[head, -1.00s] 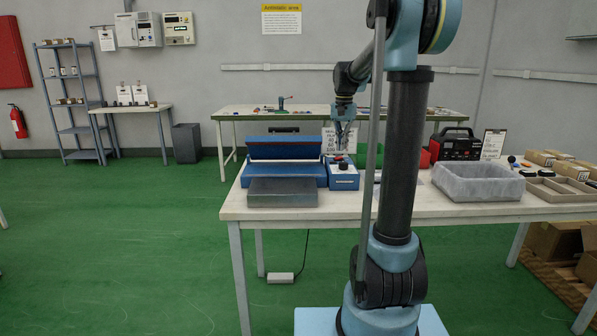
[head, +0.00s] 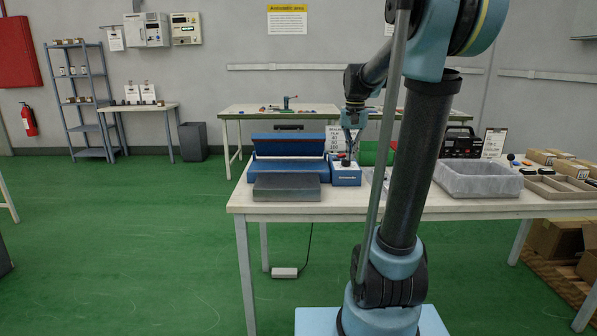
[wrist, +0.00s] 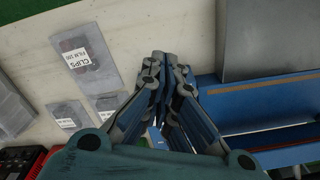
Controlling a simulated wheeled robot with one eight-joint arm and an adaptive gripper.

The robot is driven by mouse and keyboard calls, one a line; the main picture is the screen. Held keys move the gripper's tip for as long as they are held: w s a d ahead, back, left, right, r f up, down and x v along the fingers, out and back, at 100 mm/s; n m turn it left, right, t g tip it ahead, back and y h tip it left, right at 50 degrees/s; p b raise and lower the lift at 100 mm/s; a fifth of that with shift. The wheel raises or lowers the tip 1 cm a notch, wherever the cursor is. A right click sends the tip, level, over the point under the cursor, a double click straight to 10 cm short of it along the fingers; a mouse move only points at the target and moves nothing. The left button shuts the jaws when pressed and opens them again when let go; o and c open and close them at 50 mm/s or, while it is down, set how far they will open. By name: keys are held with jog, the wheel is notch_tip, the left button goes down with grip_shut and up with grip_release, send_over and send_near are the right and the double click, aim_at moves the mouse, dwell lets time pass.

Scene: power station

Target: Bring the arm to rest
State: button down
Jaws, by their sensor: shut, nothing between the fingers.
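My gripper (head: 350,150) hangs over the workbench (head: 400,208), just above a small blue box (head: 345,175) with a dark knob on top. In the wrist view my gripper (wrist: 166,58) has its fingertips together with nothing between them. My arm rises from the base in the right half of the head view and reaches over the bench. It hides part of the bench behind it.
A blue machine (head: 287,165) with a grey block in front stands left of the blue box. A grey bin (head: 478,180) stands right of my arm. Clip bags (wrist: 85,52) lie on the bench. The green floor (head: 120,230) at left is clear.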

jog(key=s+f+n, duration=0.1)
jog(key=s+f, duration=0.5)
jog(key=s, duration=0.3)
jog(key=s+f+n+t, duration=0.1)
jog(key=s+f+n, duration=0.1)
jog(key=s+f, duration=0.4)
jog(key=s+f+n, duration=0.2)
jog(key=s+f, duration=0.4)
jog(key=s, duration=0.7)
jog(key=shift+s+d+f+t, duration=0.2)
jog(key=shift+f+t, duration=0.15)
jog(key=shift+t, duration=0.05)
